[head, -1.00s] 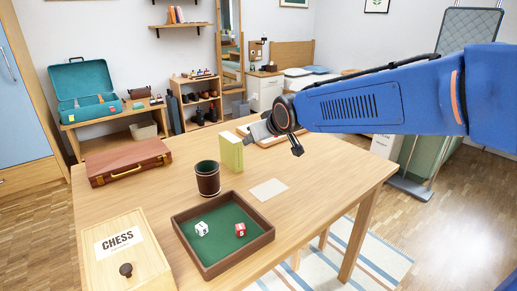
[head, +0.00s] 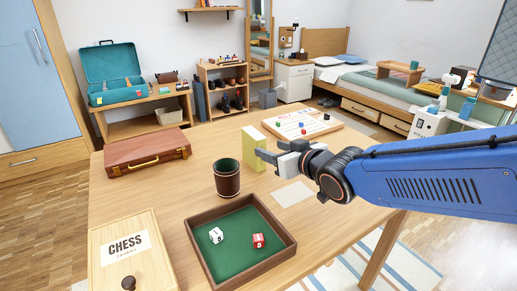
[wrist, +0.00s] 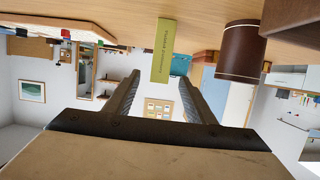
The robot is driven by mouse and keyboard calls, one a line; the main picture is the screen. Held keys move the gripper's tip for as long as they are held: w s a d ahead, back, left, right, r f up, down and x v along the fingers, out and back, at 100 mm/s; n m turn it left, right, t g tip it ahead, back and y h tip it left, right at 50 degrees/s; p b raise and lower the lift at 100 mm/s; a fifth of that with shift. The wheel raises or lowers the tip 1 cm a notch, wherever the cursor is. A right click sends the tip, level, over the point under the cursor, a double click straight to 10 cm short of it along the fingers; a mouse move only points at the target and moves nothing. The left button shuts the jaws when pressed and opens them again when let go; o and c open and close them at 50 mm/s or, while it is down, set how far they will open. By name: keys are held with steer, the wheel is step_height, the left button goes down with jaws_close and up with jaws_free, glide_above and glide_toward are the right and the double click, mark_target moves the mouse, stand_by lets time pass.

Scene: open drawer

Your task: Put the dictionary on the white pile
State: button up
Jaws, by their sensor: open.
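The dictionary (head: 253,148) is a yellow-green book standing upright on the wooden table. In the wrist view, which is upside down, its lettered spine (wrist: 163,52) faces me beyond the fingers. My gripper (head: 268,151) is just right of the book in the head view. Its two dark fingers (wrist: 163,82) are spread, with nothing between them, and point toward the book. Whether a finger touches the book cannot be told. A flat white rectangle (head: 292,194), which looks like the white pile, lies on the table in front of the book, below my gripper.
A brown dice cup (head: 227,178) stands left of the book. A green-lined tray (head: 241,240) holds two dice. A chess box (head: 122,245) and brown case (head: 148,150) are on the left. A game board (head: 300,125) lies behind the book.

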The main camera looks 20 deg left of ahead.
mark_target(248, 139)
steer(key=x, duration=1)
steer(key=shift+r+x, duration=0.15)
steer(key=shift+x, duration=1.15)
steer(key=shift+r+x, duration=0.15)
steer(key=shift+x, duration=1.2)
steer(key=shift+w, duration=0.1)
jaws_close()
